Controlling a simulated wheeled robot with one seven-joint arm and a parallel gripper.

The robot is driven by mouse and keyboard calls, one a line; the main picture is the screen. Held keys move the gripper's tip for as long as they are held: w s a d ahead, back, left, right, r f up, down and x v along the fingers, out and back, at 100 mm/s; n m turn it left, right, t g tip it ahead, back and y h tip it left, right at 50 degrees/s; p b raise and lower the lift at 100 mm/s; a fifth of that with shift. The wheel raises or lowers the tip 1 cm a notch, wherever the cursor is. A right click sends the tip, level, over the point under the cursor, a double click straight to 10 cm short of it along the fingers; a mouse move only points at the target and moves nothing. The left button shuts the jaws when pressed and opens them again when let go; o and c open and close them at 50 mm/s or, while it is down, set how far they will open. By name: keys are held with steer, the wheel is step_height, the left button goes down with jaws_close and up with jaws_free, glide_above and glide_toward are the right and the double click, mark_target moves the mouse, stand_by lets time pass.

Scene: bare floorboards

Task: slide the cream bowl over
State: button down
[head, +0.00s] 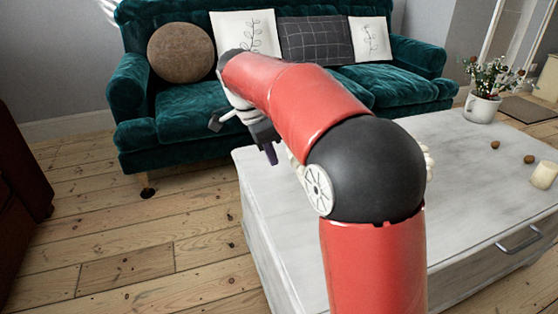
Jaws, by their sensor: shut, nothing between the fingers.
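My gripper (270,154) hangs at the left end of the white table (440,225), its dark fingers pointing down, shut and empty. My red and black arm crosses the middle of the view and covers much of the tabletop. I cannot make out the cream bowl for certain. A small pale, bumpy edge (429,160) shows just right of my black elbow joint, but I cannot tell what it belongs to. Whether the fingertips touch anything is not clear.
A white cup with flowers (481,108) stands at the table's far right. Several small brown nut-like things (529,159) and a cream candle-like cylinder (544,175) are near the right edge. A green sofa (185,105) stands behind. Floorboards at left are clear.

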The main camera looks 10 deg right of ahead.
steer(key=b+x, duration=0.1)
steer(key=x, duration=0.6)
steer(key=shift+d+f+b, duration=0.1)
steer(key=shift+f+b, duration=0.25)
steer(key=d, duration=0.3)
steer(key=shift+w+d+f, duration=0.1)
steer(key=shift+w+f, duration=0.05)
steer(key=shift+w, duration=0.1)
steer(key=shift+w+d, duration=0.1)
steer(key=shift+d, duration=0.35)
steer(key=w+d+p, duration=0.1)
steer(key=d+p, duration=0.2)
steer(key=d, duration=0.7)
steer(key=w+d+p, duration=0.2)
steer(key=d+p, duration=0.2)
steer(key=d, duration=0.7)
steer(key=w+d+p, duration=0.2)
steer(key=d+p, duration=0.1)
steer(key=d, duration=0.7)
steer(key=shift+w+d, duration=0.2)
steer(key=shift+w, duration=0.05)
steer(key=shift+d, duration=0.25)
